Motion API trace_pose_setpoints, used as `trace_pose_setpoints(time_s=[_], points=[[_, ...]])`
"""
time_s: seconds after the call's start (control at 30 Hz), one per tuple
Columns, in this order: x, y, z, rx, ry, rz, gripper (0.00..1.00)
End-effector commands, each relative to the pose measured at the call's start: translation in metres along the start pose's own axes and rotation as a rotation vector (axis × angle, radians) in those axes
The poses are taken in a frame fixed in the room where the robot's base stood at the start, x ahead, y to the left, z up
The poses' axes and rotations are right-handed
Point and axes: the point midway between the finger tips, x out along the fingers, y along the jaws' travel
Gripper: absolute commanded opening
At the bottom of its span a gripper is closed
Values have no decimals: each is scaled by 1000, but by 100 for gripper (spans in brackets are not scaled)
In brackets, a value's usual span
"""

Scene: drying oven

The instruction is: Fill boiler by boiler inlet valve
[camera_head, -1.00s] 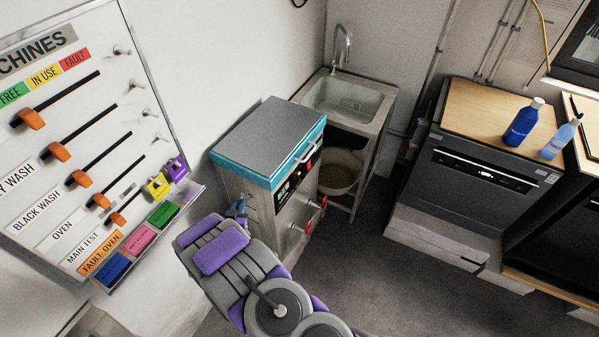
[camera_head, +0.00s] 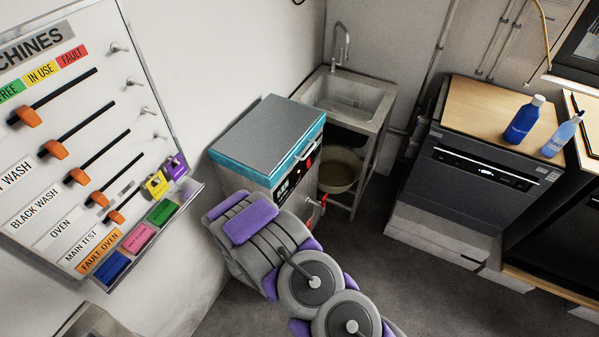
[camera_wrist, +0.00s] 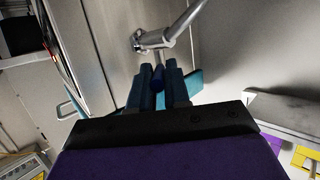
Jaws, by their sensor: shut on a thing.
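The boiler appears to be the metal cabinet with the grey top and teal rim (camera_head: 268,132) in the head view, left of the sink. Its front has a dark panel with red marks, partly hidden by my arm. In the wrist view my gripper (camera_wrist: 158,67) has its teal fingers closed around a dark blue handle (camera_wrist: 158,79). The handle sits below a silver pipe fitting (camera_wrist: 155,40), which looks like the inlet valve. In the head view my arm hides the gripper and the valve.
A wall board (camera_head: 85,150) with orange sliders and coloured blocks is at left. A steel sink (camera_head: 345,100) stands behind the boiler with a bucket (camera_head: 340,170) beneath. A dark appliance (camera_head: 480,175) with blue bottles on top is at right. The floor between is clear.

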Motion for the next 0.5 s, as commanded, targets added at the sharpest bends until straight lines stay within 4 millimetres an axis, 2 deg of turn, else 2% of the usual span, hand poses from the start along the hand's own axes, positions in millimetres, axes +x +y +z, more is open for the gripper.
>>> trace_pose_setpoints(time_s=[0.3,0.5], points=[[0,-2,-1,-4,3,-12,0],[1,6,-1,-30,1,-87,0]])
